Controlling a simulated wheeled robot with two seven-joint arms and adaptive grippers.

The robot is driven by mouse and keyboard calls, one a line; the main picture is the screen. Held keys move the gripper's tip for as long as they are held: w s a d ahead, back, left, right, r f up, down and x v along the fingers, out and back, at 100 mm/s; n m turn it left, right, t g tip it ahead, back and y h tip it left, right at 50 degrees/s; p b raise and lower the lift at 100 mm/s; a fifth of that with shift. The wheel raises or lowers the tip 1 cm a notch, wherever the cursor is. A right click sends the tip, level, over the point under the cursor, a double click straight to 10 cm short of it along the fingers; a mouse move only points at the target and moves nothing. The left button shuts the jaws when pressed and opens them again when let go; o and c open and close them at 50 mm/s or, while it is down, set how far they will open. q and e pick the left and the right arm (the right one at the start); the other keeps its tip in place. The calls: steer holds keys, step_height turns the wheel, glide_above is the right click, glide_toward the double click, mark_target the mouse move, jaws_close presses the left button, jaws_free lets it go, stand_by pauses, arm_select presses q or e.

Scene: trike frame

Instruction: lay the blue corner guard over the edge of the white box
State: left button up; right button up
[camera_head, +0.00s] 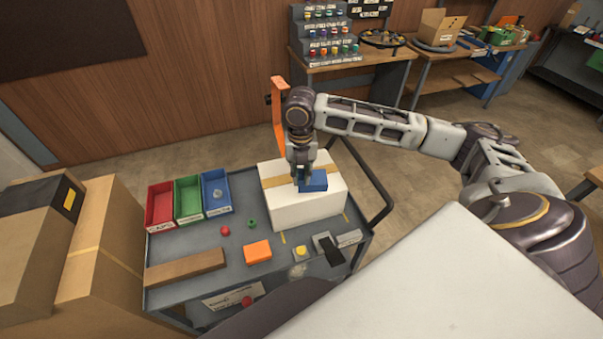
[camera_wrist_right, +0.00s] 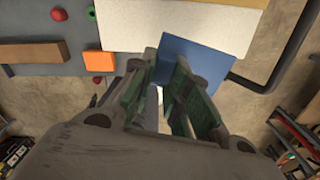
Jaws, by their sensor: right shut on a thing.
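The white box (camera_head: 308,212) with a tan tape strip stands on the grey cart; it also shows in the wrist view (camera_wrist_right: 123,30). My right gripper (camera_head: 301,181) points down over the box top. Its fingers (camera_wrist_right: 170,62) are shut on the blue corner guard (camera_head: 315,182). In the wrist view the blue guard (camera_wrist_right: 208,52) looks like a flat, slightly turned panel that overlaps the box's edge. I cannot tell whether the guard touches the box. The fingers hide part of the guard. My left gripper is not in view.
Red (camera_head: 160,205), green (camera_head: 188,198) and blue (camera_head: 216,192) bins stand left of the box. A brown bar (camera_head: 185,267), an orange block (camera_head: 258,252) and small knobs lie on the cart (camera_head: 225,267). A dark rail (camera_head: 383,190) runs along its right side.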

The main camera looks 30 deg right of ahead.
mark_target(300, 199)
steer(key=shift+n, duration=0.4)
steer(key=shift+w+a+n, duration=0.1)
steer(key=shift+n, duration=0.8)
steer(key=shift+f, duration=0.15)
steer(key=shift+f+b, duration=0.55)
steer(key=shift+f, duration=3.8)
steer(key=o, duration=0.9)
